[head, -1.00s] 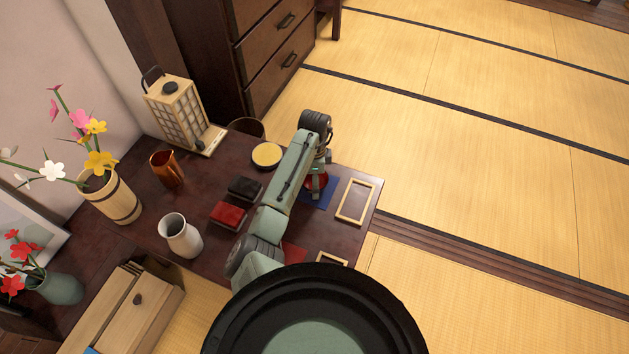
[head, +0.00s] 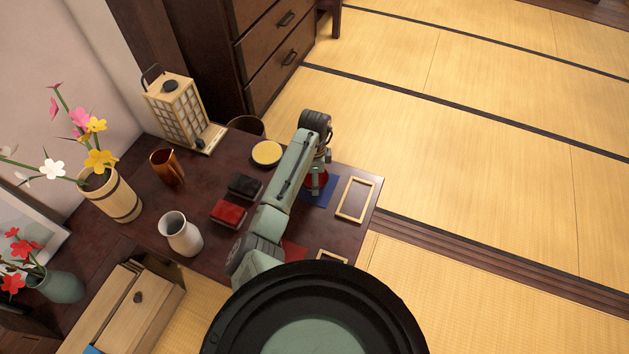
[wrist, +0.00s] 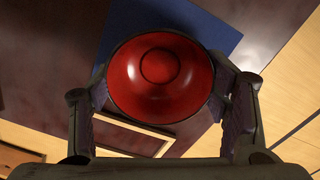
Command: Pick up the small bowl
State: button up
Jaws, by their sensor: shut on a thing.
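The small bowl is red and glossy and sits mouth-up between the two fingers in the wrist view (wrist: 160,85). In the head view only a little of the bowl (head: 319,179) shows, partly hidden by my arm. My gripper (wrist: 161,92) is shut on the bowl, with one finger pressed against each side of it. A blue mat (head: 325,194) lies on the table under the bowl; it also shows behind the bowl in the wrist view (wrist: 212,35). I cannot tell whether the bowl touches the mat.
A wooden frame (head: 370,201) lies right of the mat. Black (head: 245,186) and red (head: 228,213) boxes, a yellow-topped round dish (head: 267,153), a white vase (head: 181,238), a copper cup (head: 165,170) and a lantern (head: 180,112) stand to the left. Tatami floor is clear at right.

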jog(key=shift+c, duration=1.2)
jog(key=shift+r, duration=0.15)
